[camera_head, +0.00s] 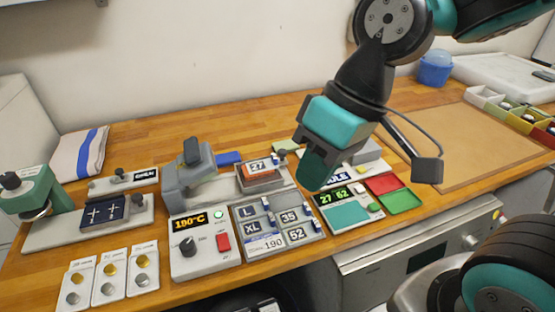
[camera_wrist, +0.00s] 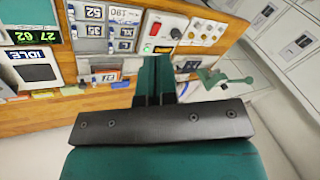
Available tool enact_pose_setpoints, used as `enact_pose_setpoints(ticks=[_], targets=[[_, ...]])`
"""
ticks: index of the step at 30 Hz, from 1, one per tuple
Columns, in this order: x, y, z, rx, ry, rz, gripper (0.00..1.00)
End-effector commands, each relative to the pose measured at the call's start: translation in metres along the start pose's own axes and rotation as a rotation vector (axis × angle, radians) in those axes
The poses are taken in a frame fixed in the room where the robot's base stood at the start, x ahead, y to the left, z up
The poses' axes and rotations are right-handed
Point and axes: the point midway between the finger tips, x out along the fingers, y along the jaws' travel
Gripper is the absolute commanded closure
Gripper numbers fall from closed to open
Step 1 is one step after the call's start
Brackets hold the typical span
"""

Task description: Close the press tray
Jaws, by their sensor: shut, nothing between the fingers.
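A size panel (camera_head: 278,229) lies in front of the tray. A green hand press (camera_head: 25,195) is at far left.

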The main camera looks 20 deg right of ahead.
Motion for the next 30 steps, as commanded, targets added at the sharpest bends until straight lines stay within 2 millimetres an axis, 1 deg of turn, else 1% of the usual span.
enact_pose_setpoints(ticks=[1, 2, 3, 5, 6, 8, 9, 11, 12, 14, 15, 18, 21, 23, 26, 29, 30], targets=[[0.004, 0.017, -0.016, 0.063, 0.01, -0.012, 1.0], [0.006, 0.027, -0.027, 0.105, 0.022, -0.021, 1.0], [0.008, 0.044, -0.041, 0.163, 0.037, -0.035, 1.0], [0.011, 0.072, -0.062, 0.256, 0.065, -0.059, 1.0], [0.014, 0.093, -0.074, 0.317, 0.086, -0.074, 1.0], [0.018, 0.127, -0.09, 0.408, 0.117, -0.1, 1.0], [0.021, 0.15, -0.098, 0.468, 0.14, -0.117, 1.0], [0.026, 0.187, -0.106, 0.558, 0.174, -0.145, 1.0], [0.029, 0.211, -0.109, 0.616, 0.196, -0.164, 1.0], [0.034, 0.245, -0.111, 0.694, 0.23, -0.19, 1.0], [0.037, 0.266, -0.111, 0.741, 0.25, -0.207, 1.0], [0.044, 0.307, -0.106, 0.834, 0.294, -0.241, 1.0], [0.048, 0.331, -0.102, 0.89, 0.322, -0.263, 1.0], [0.049, 0.339, -0.1, 0.907, 0.331, -0.271, 1.0], [0.053, 0.342, -0.102, 0.916, 0.335, -0.276, 1.0], [0.063, 0.34, -0.106, 0.916, 0.333, -0.277, 1.0], [0.069, 0.339, -0.108, 0.916, 0.331, -0.276, 1.0]])
